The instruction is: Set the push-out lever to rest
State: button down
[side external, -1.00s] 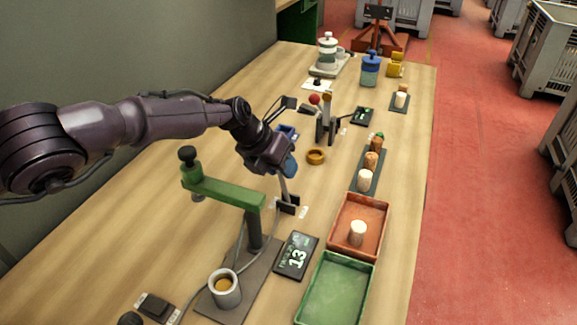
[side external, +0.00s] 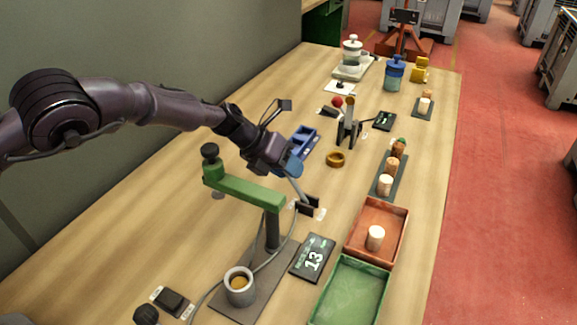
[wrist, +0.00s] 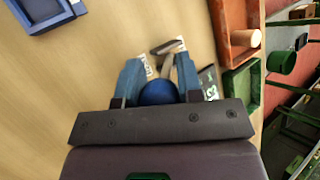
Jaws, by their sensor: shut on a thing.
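The push-out lever (side external: 297,188) is a thin grey metal rod rising from a small black base (side external: 309,206) with white labels beside it. The rod leans up and to the left in the side external view. My gripper (side external: 291,167) is at the top of the rod with its blue fingers around the knob, mostly hidden in that view. In the wrist view a round blue knob (wrist: 158,92) sits between the two fingers of my gripper (wrist: 158,80). The rod (wrist: 167,50) and labels show beyond it. The label text is unreadable.
A green-armed press (side external: 240,188) stands close in front of my gripper, with a grey cup (side external: 239,287) on its base. A display (side external: 313,258) reads 13. An orange tray (side external: 354,243) holding a pale cork and a green tray (side external: 325,312) lie right. A red-knobbed lever (side external: 337,102) stands behind.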

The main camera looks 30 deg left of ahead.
jog(key=shift+a+f, duration=0.1)
jog(key=shift+a, duration=0.1)
jog(key=c, duration=0.8)
grip_release()
jog(key=shift+d, duration=0.1)
jog(key=v, duration=1.3)
jog(key=shift+d, duration=0.1)
